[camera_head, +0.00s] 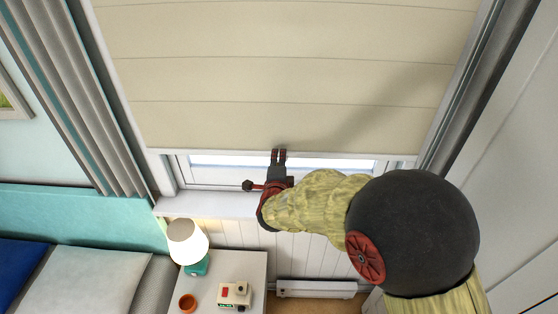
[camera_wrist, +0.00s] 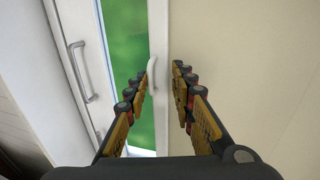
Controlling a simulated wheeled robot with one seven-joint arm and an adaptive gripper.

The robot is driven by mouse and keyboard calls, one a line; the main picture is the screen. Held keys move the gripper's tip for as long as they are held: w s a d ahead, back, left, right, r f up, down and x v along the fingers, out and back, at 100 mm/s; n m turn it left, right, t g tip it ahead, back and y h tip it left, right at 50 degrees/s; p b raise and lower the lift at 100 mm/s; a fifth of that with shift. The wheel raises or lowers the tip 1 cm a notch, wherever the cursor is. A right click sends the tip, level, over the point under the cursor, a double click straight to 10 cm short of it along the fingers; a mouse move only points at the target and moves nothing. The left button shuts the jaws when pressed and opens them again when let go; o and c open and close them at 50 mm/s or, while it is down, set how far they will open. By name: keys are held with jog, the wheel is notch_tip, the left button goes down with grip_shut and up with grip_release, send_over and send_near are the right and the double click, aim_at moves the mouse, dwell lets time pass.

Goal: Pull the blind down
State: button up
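The cream blind (camera_head: 290,75) hangs over most of the window, with a narrow strip of glass showing below its pale bottom rail (camera_head: 350,155). My gripper (camera_head: 279,153) is at the middle of that rail. In the wrist view the blind (camera_wrist: 245,70) fills the right side. A small white pull handle (camera_wrist: 152,75) on the rail (camera_wrist: 160,40) shows between my open gripper's fingertips (camera_wrist: 162,68), closer to the left finger. I cannot tell whether that finger touches it.
The white window sill (camera_head: 205,205) lies below the blind. A lamp (camera_head: 187,242), a small cream device (camera_head: 235,295) and a terracotta pot (camera_head: 188,303) stand on a white bedside table (camera_head: 250,262). Grey curtains hang at left (camera_head: 75,90). A window handle (camera_wrist: 85,72) shows beyond my left finger.

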notch_tip(320, 180, up, 2)
jog(key=shift+s+r+p, duration=0.1)
jog(key=shift+r+p, duration=0.1)
jog(key=shift+p, duration=0.5)
jog(key=shift+f+b+v, duration=0.15)
jog(key=shift+b+v, duration=0.1)
jog(key=shift+v, duration=0.75)
jog(key=shift+f+b+v, duration=0.1)
jog(key=shift+b+v, duration=0.15)
jog(key=shift+v, duration=0.75)
jog(key=shift+s, duration=0.1)
